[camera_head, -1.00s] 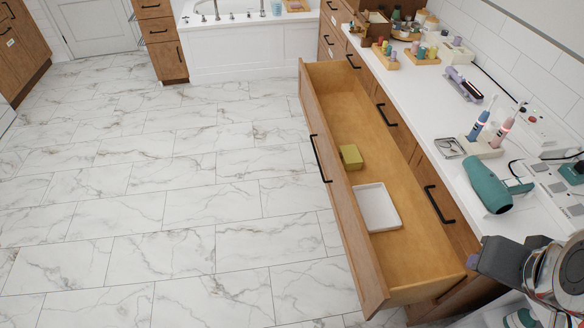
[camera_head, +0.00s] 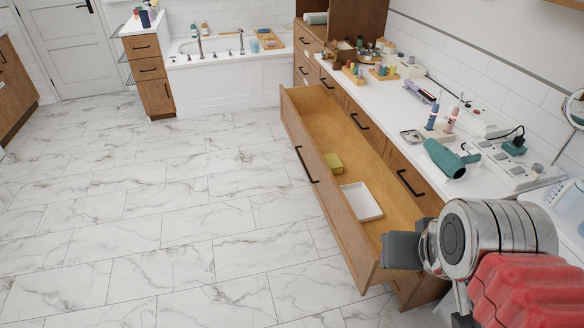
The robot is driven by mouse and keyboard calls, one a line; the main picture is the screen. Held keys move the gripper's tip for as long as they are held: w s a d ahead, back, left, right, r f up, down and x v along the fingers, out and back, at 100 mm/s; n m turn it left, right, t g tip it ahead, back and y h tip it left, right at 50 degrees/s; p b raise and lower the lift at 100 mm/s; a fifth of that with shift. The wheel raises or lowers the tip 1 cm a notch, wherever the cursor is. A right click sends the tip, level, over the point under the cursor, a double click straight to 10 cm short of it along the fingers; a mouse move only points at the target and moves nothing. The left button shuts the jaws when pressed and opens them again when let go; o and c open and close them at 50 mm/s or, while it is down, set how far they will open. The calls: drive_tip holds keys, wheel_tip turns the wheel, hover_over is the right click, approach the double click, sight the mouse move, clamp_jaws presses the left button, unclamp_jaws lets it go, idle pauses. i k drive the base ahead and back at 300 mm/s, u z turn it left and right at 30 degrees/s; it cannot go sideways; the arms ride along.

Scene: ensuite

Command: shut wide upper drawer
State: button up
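The wide upper drawer (camera_head: 299,180) is pulled far out of the wooden cabinet under the white counter. Its front has a black bar handle (camera_head: 306,164). A yellow-green box (camera_head: 333,163) and a white tray (camera_head: 361,201) lie inside it. My gripper (camera_head: 402,250) is at the drawer's near end, over or beside its near front corner. I cannot tell whether it touches the drawer. Its fingers show as one dark grey block, so their opening cannot be made out.
The counter (camera_head: 397,110) carries a teal hair dryer (camera_head: 449,159), toothbrushes (camera_head: 433,111) and several small items. A white bathtub (camera_head: 225,78) stands at the back. The marble floor (camera_head: 165,205) left of the drawer is clear.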

sight(315, 125)
drive_tip(key=u, duration=0.4)
drive_tip(key=i, duration=0.7)
drive_tip(key=u, duration=0.35)
drive_tip(key=i, duration=1.35)
drive_tip(key=u, duration=0.15)
